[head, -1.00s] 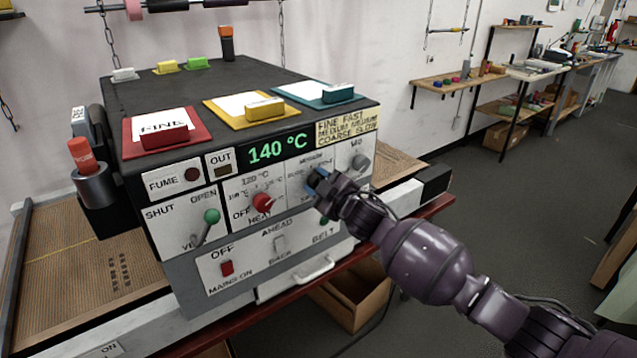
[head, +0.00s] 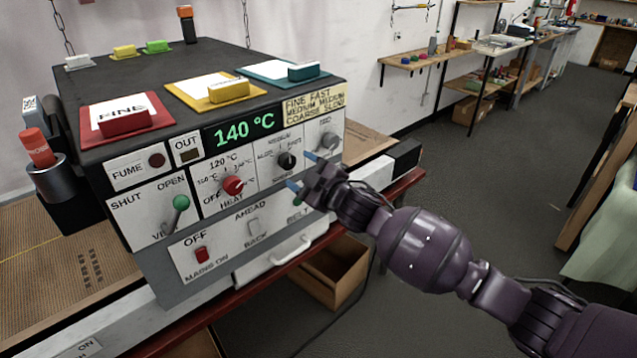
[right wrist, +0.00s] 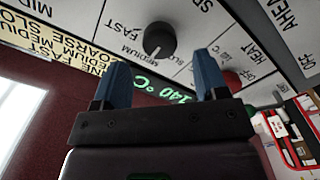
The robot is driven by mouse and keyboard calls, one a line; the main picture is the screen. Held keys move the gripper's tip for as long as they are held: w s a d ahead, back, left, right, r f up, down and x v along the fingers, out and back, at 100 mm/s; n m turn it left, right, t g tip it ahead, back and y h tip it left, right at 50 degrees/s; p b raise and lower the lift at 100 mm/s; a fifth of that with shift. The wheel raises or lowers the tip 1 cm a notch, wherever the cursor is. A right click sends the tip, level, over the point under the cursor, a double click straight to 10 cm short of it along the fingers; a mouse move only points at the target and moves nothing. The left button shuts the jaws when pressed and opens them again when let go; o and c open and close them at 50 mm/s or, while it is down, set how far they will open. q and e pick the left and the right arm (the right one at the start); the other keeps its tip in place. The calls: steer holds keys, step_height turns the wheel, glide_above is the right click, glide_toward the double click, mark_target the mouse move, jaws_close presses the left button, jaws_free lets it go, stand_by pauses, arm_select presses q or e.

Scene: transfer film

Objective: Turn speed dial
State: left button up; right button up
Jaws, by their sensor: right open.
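The speed dial (head: 286,161) is a round black knob on a white panel of the machine's front, right of the red heat knob (head: 232,185). In the right wrist view the speed dial (right wrist: 158,40) shows a pale pointer mark, which looks turned towards the MEDIUM label. My right gripper (head: 302,170) is open and empty, just in front and to the right of the dial. Its blue fingers (right wrist: 161,78) stand apart in the right wrist view, with the dial beyond the gap and clear of both. My left gripper is out of view.
A grey knob (head: 328,141) sits close to the right of the dial. The display (head: 239,131) reads 140 °C. A yellow label (head: 313,104) pairs FINE with FAST, MEDIUM with MEDIUM, COARSE with SLOW. The green-tipped vent lever (head: 180,203) is further left.

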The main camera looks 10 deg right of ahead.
steer(key=v, duration=0.5)
steer(key=shift+s+d, duration=0.15)
steer(key=shift+s, duration=0.05)
steer(key=shift+r, duration=0.1)
steer(key=s+d+f+m+h+b, duration=0.1)
steer(key=s+d+f+m+h, duration=0.7)
steer(key=s+d+f+m, duration=0.6)
steer(key=s+d+f+g+h, duration=0.1)
steer(key=s+d+f, duration=0.2)
steer(key=s+f, duration=0.4)
steer(key=s+d+f+m+g+h, duration=0.1)
steer(key=s+d+f, duration=0.3)
steer(key=s+f, duration=0.4)
steer(key=s+g, duration=0.1)
steer(key=s, duration=0.1)
steer(key=shift+s+d+h, duration=0.25)
steer(key=shift+s+h, duration=0.15)
